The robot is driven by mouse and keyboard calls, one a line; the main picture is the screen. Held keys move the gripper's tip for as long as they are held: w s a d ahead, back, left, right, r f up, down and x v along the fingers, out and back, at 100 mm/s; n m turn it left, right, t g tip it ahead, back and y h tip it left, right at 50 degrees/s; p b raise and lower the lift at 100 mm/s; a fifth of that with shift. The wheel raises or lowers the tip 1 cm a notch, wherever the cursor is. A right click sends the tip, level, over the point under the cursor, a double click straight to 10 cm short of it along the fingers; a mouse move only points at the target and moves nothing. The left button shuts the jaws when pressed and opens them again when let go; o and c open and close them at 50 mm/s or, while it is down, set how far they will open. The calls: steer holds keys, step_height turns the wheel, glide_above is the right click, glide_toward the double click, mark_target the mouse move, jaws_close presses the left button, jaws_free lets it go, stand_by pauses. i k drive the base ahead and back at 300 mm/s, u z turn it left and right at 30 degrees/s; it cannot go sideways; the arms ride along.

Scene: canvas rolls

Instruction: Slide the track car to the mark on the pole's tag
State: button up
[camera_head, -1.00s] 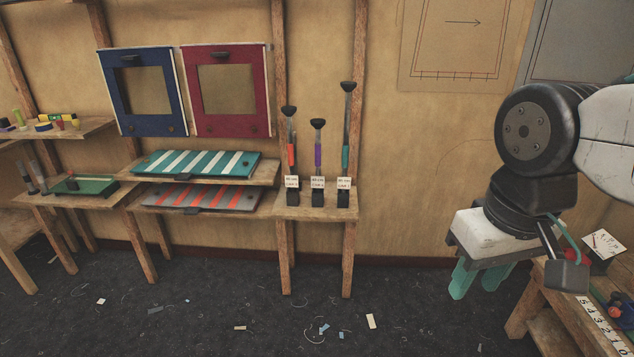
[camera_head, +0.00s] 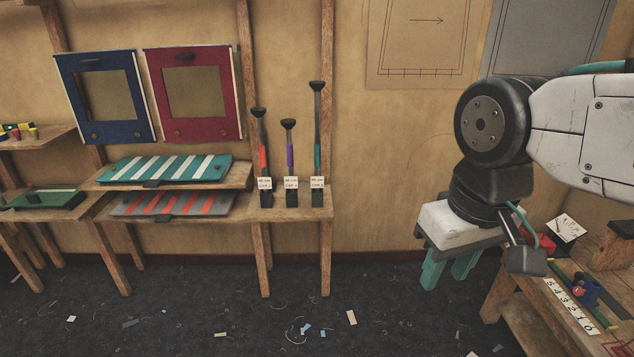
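At the right edge a number strip (camera_head: 570,306), with digits falling from 5 at the far end to 0 at the near end, lies on a wooden bench. Three poles stand on a small shelf: orange-gripped (camera_head: 263,155), purple-gripped (camera_head: 290,160) and teal-gripped (camera_head: 317,150). Each has a white tag (camera_head: 317,183) at its base, with print too small to read surely. My gripper (camera_head: 450,274) hangs open and empty, left of the bench, its teal fingers apart.
A card (camera_head: 565,228) on a dark stand and a red piece are at the bench's back. Blue (camera_head: 105,132) and red (camera_head: 164,128) framed panels hang on the wall above striped boards (camera_head: 165,169). The dark floor (camera_head: 240,310) in front has only scattered scraps.

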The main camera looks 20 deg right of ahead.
mark_target(593, 288)
steer(key=z, duration=1.95)
